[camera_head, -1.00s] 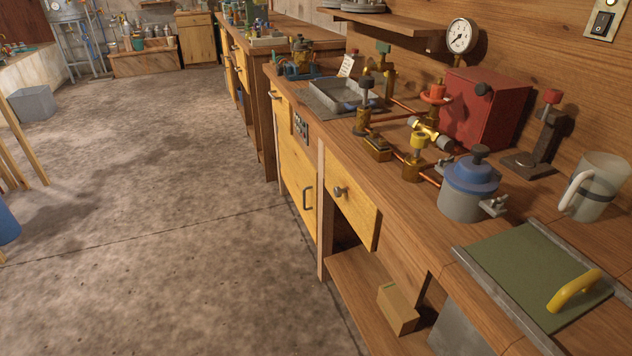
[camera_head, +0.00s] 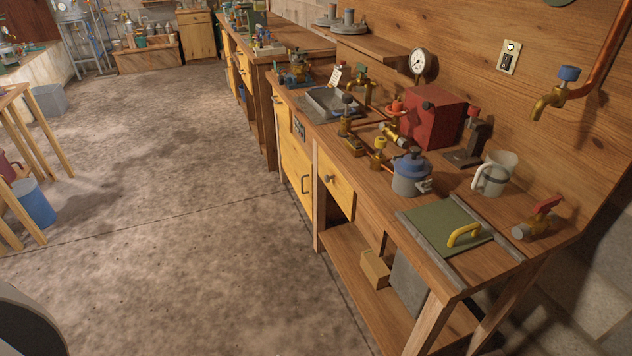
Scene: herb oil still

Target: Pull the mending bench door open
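The door looks shut, flush with the bench front. I cannot tell from the frame alone whether this is the mending bench, since a second bench (camera_head: 300,35) behind it also has yellow fronts. Neither of my grippers is in view.
Open floor (camera_head: 190,210) lies left of the benches. The near bench carries a red box (camera_head: 432,115), a blue-lidded pot (camera_head: 410,175), a jug (camera_head: 494,174) and brass valves. A blue bin (camera_head: 35,204) stands far left.

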